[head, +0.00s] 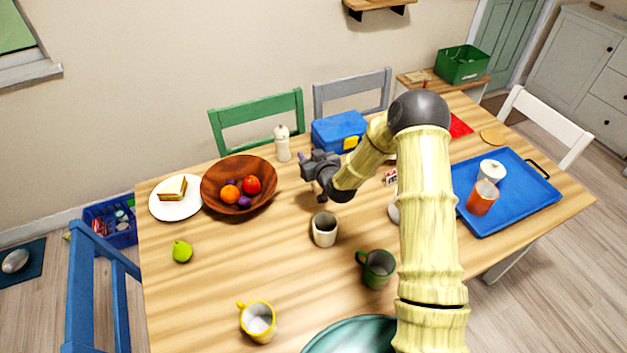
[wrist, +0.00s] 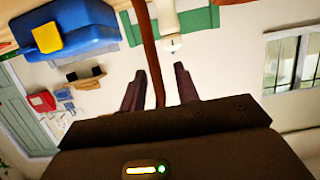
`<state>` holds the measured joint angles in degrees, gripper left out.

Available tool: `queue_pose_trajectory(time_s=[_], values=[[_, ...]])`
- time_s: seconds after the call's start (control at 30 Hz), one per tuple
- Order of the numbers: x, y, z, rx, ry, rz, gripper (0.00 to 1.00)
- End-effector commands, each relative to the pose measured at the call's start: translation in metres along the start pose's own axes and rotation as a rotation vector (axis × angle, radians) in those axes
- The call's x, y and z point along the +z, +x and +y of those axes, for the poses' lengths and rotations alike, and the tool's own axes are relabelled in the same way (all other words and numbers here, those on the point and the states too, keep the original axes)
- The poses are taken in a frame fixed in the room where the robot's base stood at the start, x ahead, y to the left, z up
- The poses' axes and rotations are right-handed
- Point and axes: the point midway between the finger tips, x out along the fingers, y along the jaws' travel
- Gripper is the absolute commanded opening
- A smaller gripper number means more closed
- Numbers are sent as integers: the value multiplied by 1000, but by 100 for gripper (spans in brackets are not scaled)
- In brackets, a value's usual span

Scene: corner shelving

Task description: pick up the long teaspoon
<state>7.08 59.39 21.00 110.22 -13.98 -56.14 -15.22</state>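My gripper (head: 308,170) is above the table, between the fruit bowl and the blue lunch box in the head view. In the wrist view my gripper (wrist: 160,70) has its two dark fingers apart. A thin reddish-brown rod (wrist: 147,40) runs from the top edge down between the fingers, with a gap showing on each side. It may be the long teaspoon's handle, but its ends are hidden or out of frame, so I cannot tell. No teaspoon can be made out in the head view.
A beige cup (head: 325,232) stands just in front of my gripper. A wooden fruit bowl (head: 215,205) is left, a white bottle (head: 282,145) behind, and a blue lunch box (head: 335,132) behind right. A green mug (head: 376,270) and yellow mug (head: 258,322) stand nearer.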

Motion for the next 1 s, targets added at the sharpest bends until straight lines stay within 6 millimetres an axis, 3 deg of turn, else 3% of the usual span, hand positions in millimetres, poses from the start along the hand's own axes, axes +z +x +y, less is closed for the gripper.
queue_pose_trajectory(time_s=[0.37, 0.4, 0.57, 1.0], values=[[0, -1, 1, 2, 1, 0, 31], [0, -1, 2, 3, 1, 0, 29], [0, 0, -2, -2, -1, 0, 0], [-2, -1, 0, 0, -1, 1, 0]])
